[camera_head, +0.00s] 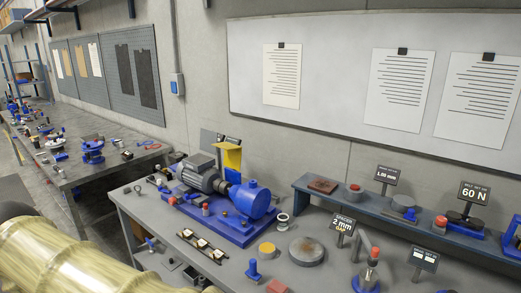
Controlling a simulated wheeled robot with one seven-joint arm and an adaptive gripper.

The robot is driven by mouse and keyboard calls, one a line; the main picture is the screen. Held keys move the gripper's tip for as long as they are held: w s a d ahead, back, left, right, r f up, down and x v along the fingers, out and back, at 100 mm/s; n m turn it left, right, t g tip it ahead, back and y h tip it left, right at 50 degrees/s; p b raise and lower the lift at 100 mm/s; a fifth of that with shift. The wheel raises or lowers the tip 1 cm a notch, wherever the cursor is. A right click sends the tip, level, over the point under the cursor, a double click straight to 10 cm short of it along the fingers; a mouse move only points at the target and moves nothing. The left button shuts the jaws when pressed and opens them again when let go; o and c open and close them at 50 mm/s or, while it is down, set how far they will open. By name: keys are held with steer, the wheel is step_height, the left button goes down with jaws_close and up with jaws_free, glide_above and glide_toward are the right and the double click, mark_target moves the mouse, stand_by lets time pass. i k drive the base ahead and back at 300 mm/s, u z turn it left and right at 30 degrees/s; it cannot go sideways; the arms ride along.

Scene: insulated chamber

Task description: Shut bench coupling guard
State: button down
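The bench coupling guard (232,157) is a yellow plate that stands raised and upright behind the pump set on the grey bench. A grey motor (198,176) and a rounded blue pump (252,199) sit on a blue baseplate (226,231). The guard rises between the two, so it looks open. My gripper is not in view. A pale yellow, ribbed cylinder fills the lower left corner; it may be part of my arm.
Small parts, a round grey disc (307,251) and a spacer sign (342,224) crowd the bench near the pump. A raised shelf (330,203) with signs and parts runs along the right. Another cluttered bench (112,163) stands at the left. A whiteboard (335,70) hangs behind.

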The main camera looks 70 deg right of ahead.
mark_target(233, 153)
steer(key=z, duration=1.35)
